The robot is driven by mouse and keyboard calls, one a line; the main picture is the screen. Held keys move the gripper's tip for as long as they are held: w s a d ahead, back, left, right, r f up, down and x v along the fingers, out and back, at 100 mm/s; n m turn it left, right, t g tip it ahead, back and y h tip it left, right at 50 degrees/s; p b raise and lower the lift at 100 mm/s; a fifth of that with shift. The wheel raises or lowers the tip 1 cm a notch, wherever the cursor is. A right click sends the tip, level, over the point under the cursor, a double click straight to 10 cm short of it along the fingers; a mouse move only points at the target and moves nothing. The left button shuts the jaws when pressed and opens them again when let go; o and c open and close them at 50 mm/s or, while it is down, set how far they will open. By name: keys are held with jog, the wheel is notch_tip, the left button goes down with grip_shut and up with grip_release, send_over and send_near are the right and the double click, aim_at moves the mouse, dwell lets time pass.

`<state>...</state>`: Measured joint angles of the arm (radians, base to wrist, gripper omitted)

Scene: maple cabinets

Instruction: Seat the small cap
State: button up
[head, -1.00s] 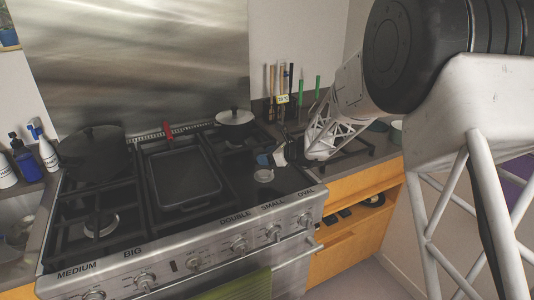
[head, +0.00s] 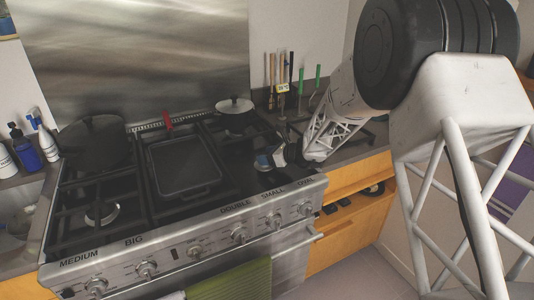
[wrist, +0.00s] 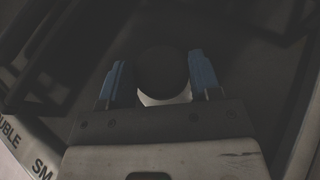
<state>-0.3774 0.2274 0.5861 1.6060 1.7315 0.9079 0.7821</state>
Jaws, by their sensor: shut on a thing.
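My gripper (head: 267,161) is low over the right front of the hob, behind the knobs marked DOUBLE and SMALL. In the wrist view its two blue fingers (wrist: 160,78) are on either side of a dark round disc, the small cap (wrist: 162,68), and are shut on it. A pale curved edge shows just below the disc; I cannot tell whether it is the cap's side or the burner under it. The small burner is mostly hidden by the gripper and cap, so contact between cap and burner cannot be seen.
A dark griddle pan (head: 185,165) lies mid-hob. A large dark pan (head: 92,143) stands at the back left and a lidded pot (head: 235,112) at the back right. Black grates (head: 75,200) cover the left. Utensils (head: 283,80) stand behind my gripper.

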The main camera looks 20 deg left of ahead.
jog(key=shift+f, duration=0.45)
jog(key=shift+f, duration=0.1)
jog(key=o, duration=1.1)
jog(key=shift+c, duration=0.2)
jog(key=shift+v, duration=3.85)
